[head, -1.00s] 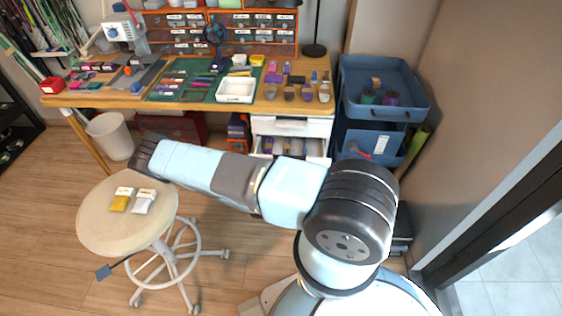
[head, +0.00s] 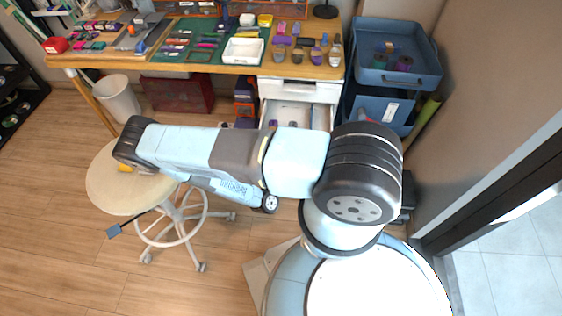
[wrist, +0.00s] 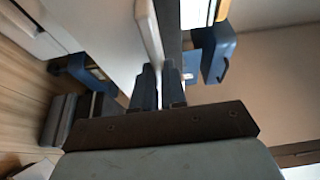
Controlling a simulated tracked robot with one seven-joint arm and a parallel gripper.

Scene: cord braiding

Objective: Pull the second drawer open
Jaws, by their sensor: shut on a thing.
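The white drawer unit (head: 299,88) stands under the right end of the workbench, its top drawer closed. The second drawer (head: 291,113) below it is open, with a pale inside and a few small purple and dark items. My arm hides its front in the head view, and my gripper is hidden there too. In the wrist view my gripper (wrist: 159,85) has its two dark blue fingers close together, shut at a thin white edge (wrist: 149,32) that appears to be part of the second drawer's front. The exact grip point is hard to make out.
A blue cart (head: 398,80) stands right of the drawers, close to them. A round stool (head: 110,190) stands left, partly under my arm. A white bin (head: 117,98) is by the bench leg. Floor between stool and drawers is partly clear.

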